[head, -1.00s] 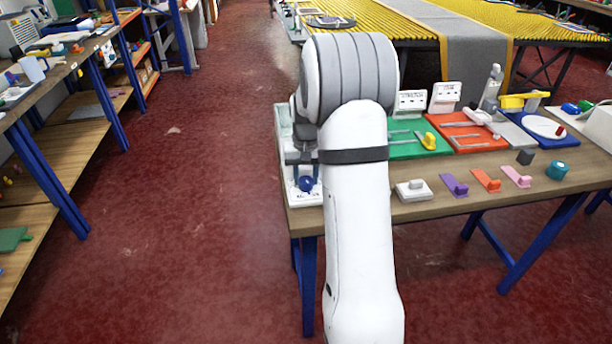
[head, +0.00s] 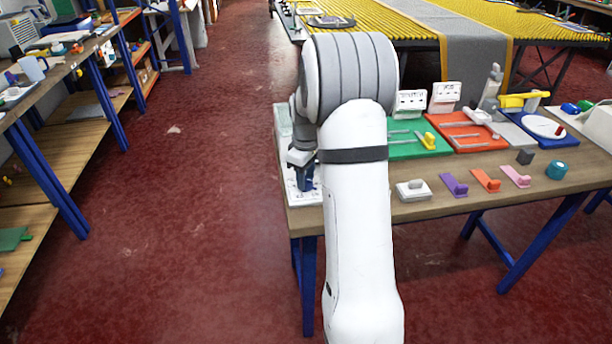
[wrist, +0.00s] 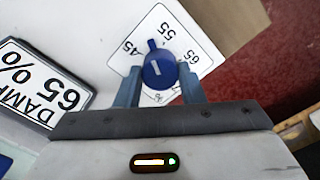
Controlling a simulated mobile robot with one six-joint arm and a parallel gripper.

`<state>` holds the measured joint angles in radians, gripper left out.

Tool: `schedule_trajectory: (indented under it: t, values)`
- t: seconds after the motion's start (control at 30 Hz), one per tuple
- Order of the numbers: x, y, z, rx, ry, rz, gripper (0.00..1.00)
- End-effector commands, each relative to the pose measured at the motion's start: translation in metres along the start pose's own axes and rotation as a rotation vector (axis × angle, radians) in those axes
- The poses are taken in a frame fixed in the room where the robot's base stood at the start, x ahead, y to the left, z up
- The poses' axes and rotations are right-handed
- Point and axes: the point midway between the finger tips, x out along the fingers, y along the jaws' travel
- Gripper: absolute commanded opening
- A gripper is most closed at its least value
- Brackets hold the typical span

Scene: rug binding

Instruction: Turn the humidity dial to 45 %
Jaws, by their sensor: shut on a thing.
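The humidity dial (wrist: 160,72) is a round blue knob on a white square scale plate (wrist: 205,45) in the wrist view. The plate reads 45, 55 and 65; a further marking below the knob is partly hidden. The knob's small blue tab points between 45 and 55. My gripper (wrist: 159,68) is shut on the knob, one finger on each side. In the head view my gripper (head: 303,177) is down at the table's left end and mostly hides the dial. A sign reading "DAMP 65 %" (wrist: 42,85) is left of the dial in the wrist view.
The wooden table (head: 430,210) holds a white block, purple, orange and pink pieces, and a teal roll to the right. Green (head: 405,150) and red boards lie behind them. Red floor is open left of the table.

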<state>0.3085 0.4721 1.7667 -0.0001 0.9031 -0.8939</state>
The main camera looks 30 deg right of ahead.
Motion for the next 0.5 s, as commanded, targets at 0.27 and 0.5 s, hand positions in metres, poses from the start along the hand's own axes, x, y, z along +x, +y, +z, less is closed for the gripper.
schedule_trajectory:
  t: [0.27,0.5]
  values:
    - [-0.0007,0.0002,-0.0005,-0.262,0.001,0.001,0.12]
    - [-0.0007,0.0001,-0.0006,-0.467,0.001,0.002,0.12]
